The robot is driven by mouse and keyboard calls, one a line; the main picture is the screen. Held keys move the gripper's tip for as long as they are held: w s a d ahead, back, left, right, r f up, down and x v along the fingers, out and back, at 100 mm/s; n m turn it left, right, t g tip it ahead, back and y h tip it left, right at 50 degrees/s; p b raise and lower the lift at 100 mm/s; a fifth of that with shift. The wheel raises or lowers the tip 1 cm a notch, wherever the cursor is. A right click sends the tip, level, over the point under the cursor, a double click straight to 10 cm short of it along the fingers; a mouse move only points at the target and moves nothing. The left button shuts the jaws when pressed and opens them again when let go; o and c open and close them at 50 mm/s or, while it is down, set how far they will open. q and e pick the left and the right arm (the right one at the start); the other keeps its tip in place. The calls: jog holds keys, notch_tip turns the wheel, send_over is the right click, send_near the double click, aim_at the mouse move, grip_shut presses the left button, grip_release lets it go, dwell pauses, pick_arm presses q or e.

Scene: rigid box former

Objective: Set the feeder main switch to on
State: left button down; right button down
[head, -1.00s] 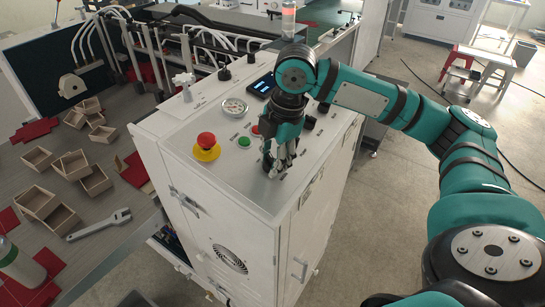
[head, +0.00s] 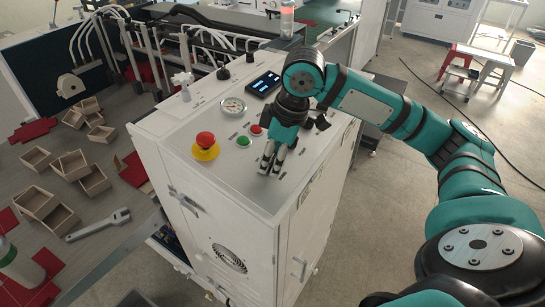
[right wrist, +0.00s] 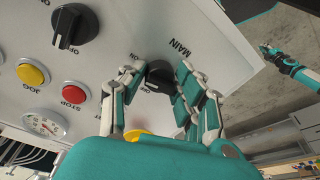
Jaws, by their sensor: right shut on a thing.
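The main switch is a black rotary knob (right wrist: 158,78) on the white sloping panel, with MAIN printed beside it in the right wrist view. ON and OFF marks are near it, but its exact pointer setting is partly hidden by my fingers. My right gripper (head: 273,163) is at the panel's near right part, and it is shut on the knob, with fingers on both sides (right wrist: 155,92). In the head view the fingers hide the knob. My left gripper (right wrist: 268,50) shows small at the upper right of the right wrist view, away from the panel; its fingers are unclear.
On the white cabinet (head: 235,200) are a red emergency button (head: 206,140), a green button (head: 243,142), a gauge (head: 232,106) and a display (head: 264,84). Another black knob (right wrist: 75,28) is close by. A wrench (head: 98,225) and open boxes lie on the left table.

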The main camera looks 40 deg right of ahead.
jog(key=shift+m, duration=0.8)
jog(key=c, duration=0.9)
grip_release()
jog(key=shift+c, duration=0.2)
jog(key=v, duration=1.2)
jog(key=shift+s, duration=0.1)
